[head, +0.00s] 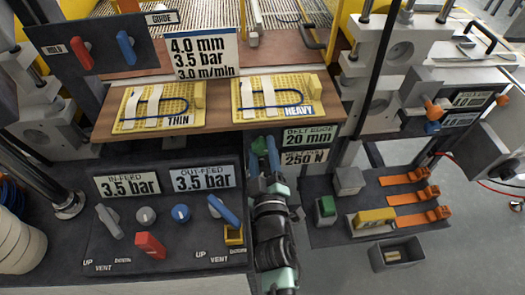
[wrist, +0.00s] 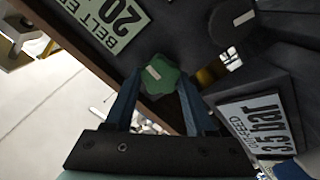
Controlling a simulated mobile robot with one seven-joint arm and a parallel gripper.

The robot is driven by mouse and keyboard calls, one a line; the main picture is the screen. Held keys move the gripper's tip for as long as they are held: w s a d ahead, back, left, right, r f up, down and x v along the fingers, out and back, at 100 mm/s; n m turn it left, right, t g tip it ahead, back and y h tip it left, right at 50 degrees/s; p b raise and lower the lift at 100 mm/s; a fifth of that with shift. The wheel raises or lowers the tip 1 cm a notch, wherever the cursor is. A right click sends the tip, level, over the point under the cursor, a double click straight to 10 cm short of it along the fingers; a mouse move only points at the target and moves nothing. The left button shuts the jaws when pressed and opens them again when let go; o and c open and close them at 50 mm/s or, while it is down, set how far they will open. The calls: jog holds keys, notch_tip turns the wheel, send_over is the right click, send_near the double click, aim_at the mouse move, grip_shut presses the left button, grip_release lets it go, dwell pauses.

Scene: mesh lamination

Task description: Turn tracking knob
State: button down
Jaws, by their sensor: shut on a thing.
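The green lobed knob (wrist: 158,86) with a pale index mark sits on the dark panel, between the two blue fingers of my gripper (wrist: 160,77) in the wrist view. The fingers are shut on its sides. The pale mark lies slightly tilted across the knob's face. That plate also shows cut off in the wrist view (wrist: 115,22).
A dark round knob (wrist: 238,24) and a brass part (wrist: 212,72) are near the green knob. The wooden shelf (head: 215,126) overhangs my gripper. The left console (head: 140,262) carries several levers and knobs.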

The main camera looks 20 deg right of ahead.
dwell(0.5)
jog(key=shift+c, duration=1.2)
grip_release()
jog(key=shift+s+a+f, duration=0.1)
jog(key=shift+s+f, duration=0.05)
jog(key=shift+s, duration=0.35)
jog(key=b+v, duration=0.4)
jog(key=v, duration=0.8)
jog(key=shift+r, duration=0.2)
